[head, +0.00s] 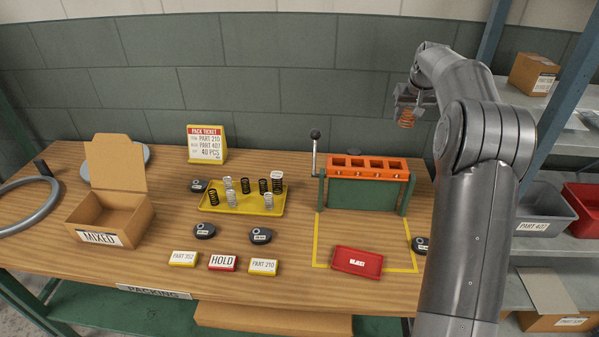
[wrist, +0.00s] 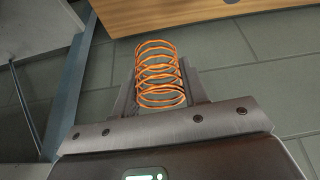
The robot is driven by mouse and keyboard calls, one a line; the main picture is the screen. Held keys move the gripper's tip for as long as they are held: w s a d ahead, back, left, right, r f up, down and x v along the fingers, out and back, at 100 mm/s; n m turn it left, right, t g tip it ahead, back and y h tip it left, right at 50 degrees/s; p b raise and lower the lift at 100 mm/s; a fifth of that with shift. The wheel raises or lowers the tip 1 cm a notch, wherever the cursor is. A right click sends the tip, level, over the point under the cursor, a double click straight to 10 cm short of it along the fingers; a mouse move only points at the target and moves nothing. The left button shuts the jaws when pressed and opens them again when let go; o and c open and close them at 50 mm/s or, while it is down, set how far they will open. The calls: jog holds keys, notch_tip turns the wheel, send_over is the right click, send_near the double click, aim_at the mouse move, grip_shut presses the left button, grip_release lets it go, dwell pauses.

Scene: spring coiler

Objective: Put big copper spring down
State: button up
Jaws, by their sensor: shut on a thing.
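My gripper (head: 408,98) is up at the back right in the head view, beyond the table's back right corner and near the wall. It is shut on the big copper spring (head: 406,117), which hangs from it in the air. In the wrist view the copper spring (wrist: 160,75) stands between the two fingers, with its coils in plain sight. The wooden table (head: 150,268) lies to the left of the gripper and lower. The spring touches nothing but the fingers in these views.
A yellow tray (head: 222,207) holds several black and silver springs. The green and orange fixture (head: 366,168) with a lever stands at the right, a red tray (head: 358,261) before it. An open MIXED box (head: 110,212) is at the left. A shelf with bins (head: 543,215) is at right.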

jog(key=w+a+m+h, duration=0.1)
jog(key=w+a+m, duration=0.2)
jog(key=a, duration=1.4)
jog(key=m+h, duration=0.1)
jog(key=m, duration=0.2)
send_over(302, 168)
jog(key=s, duration=0.1)
jog(key=f, duration=2.1)
jog(key=shift+s+a, duration=0.15)
jog(key=shift+a, duration=0.1)
jog(key=shift+f, duration=0.25)
jog(key=o, duration=1)
jog(key=shift+c, duration=0.2)
jog(key=v, duration=1.2)
jog(key=shift+w+a+r, duration=0.2)
jog(key=shift+w+r, duration=0.1)
